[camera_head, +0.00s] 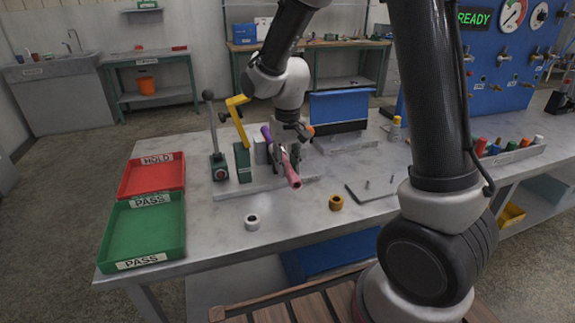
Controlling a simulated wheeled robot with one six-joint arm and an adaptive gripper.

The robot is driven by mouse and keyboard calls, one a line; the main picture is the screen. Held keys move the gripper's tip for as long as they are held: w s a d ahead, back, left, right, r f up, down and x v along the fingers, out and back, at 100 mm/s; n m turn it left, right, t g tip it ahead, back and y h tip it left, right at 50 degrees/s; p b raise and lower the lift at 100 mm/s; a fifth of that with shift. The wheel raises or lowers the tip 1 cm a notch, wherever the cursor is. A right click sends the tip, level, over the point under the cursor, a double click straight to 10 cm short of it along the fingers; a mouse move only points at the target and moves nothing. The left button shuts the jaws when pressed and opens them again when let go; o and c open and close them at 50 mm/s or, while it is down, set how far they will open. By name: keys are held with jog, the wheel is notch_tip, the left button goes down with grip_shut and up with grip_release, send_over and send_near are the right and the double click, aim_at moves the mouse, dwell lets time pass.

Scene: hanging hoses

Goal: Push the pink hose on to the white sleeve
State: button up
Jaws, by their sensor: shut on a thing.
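The pink hose (291,172) slants down toward the front of the table, its near end free in the air or just over the bench. My gripper (283,148) is shut on the pink hose near its upper part; the fingers are small and partly hidden. A short white ring (252,222), which looks like the white sleeve, stands on the bench in front and to the left of the hose, apart from it. A purple piece (266,134) shows just left of my gripper; I cannot tell whether it joins the hose.
A green fixture (242,162) with a yellow lever and a black-knobbed lever (216,140) stand left of my gripper. A yellow-brown ring (336,202) lies to the right. Red (152,192) and green (103,240) trays are at left. The front bench is mostly clear.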

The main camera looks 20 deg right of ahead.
aim_at(286, 163)
jog(key=shift+w, duration=0.5)
dwell(0.5)
jog(key=o, duration=1.1)
notch_tip(286, 163, up, 12)
jog(key=shift+s, duration=0.1)
